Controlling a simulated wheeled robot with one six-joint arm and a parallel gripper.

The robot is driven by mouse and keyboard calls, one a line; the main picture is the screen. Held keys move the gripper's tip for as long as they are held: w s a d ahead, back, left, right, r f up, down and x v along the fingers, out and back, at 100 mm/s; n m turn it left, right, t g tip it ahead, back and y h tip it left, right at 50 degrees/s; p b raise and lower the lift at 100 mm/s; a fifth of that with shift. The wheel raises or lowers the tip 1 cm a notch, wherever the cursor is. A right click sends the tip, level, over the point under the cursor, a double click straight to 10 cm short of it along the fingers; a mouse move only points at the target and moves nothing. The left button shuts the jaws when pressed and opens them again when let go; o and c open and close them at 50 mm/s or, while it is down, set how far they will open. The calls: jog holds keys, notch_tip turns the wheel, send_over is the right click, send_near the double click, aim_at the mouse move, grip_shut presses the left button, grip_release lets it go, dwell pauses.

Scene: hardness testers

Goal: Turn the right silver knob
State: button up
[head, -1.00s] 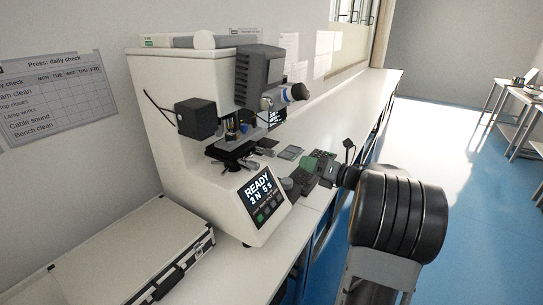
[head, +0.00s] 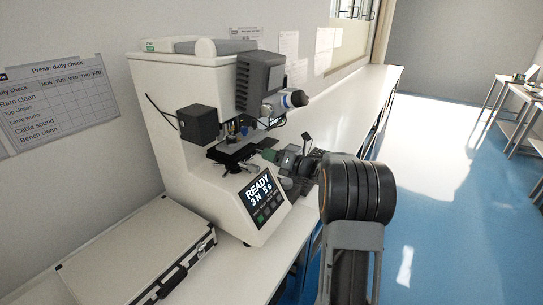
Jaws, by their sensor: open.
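The hardness tester (head: 172,100) is a cream machine on the bench against the wall. Its dark stage (head: 232,156) sits under the lenses, above the lit "READY" screen (head: 260,190). My gripper (head: 270,155) is just right of the stage, at about its height, pointing left toward it. Its jaws are open, and no object shows between them. I cannot tell whether the jaws touch anything.
An eyepiece (head: 292,98) juts out to the right above my gripper. A closed case (head: 135,250) lies on the bench at the front left. A dark keypad-like device is partly hidden behind my arm. The bench (head: 345,110) is clear farther back.

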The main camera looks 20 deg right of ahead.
jog(key=shift+w+a, duration=0.1)
jog(key=shift+c, duration=0.2)
jog(key=c, duration=0.9)
jog(key=shift+m, duration=0.4)
jog(key=shift+f+m+b, duration=0.1)
jog(key=shift+m+b, duration=0.55)
jog(key=shift+m, duration=0.45)
jog(key=m, duration=0.3)
jog(key=shift+m, duration=0.4)
jog(key=m, duration=0.4)
jog(key=shift+p, duration=0.4)
jog(key=shift+m+p, duration=0.5)
jog(key=shift+m, duration=1.1)
jog(key=shift+m, duration=0.3)
